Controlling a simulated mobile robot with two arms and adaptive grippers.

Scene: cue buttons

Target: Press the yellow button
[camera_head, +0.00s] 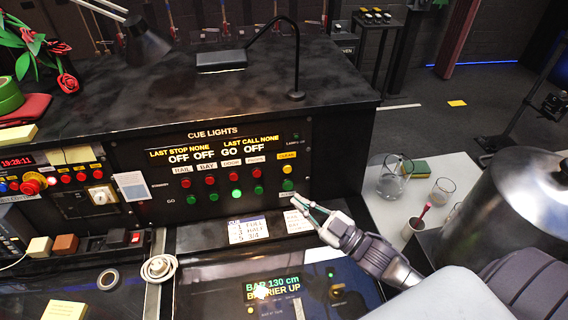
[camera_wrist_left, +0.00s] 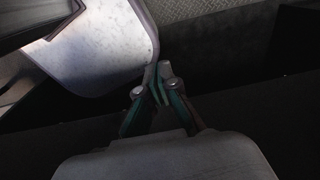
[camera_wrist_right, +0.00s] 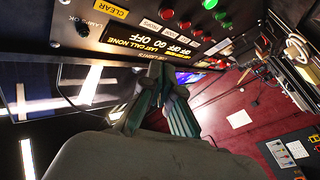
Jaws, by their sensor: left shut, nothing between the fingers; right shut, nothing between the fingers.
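The small yellow button (camera_head: 286,169) is on the right of the black cue lights panel (camera_head: 140,165), under a yellow label. A green button (camera_head: 288,184) is directly below it. My right gripper (camera_head: 298,200) is shut and empty, its fingertips just below the green button; I cannot tell whether they touch the panel. In the right wrist view its fingers (camera_wrist_right: 165,82) are together, with the panel's yellow CLEAR label (camera_wrist_right: 110,9) at the top; the yellow button does not clearly show there. My left gripper (camera_wrist_left: 160,82) is shut and empty, away from the panel.
Red buttons (camera_head: 232,174) and green buttons (camera_head: 236,194) fill rows left of the yellow button. A lamp (camera_head: 297,95) stands on the console top. Glassware (camera_head: 393,178) stands on a white table at the right. A silver pot-like vessel (camera_head: 515,185) is farther right.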

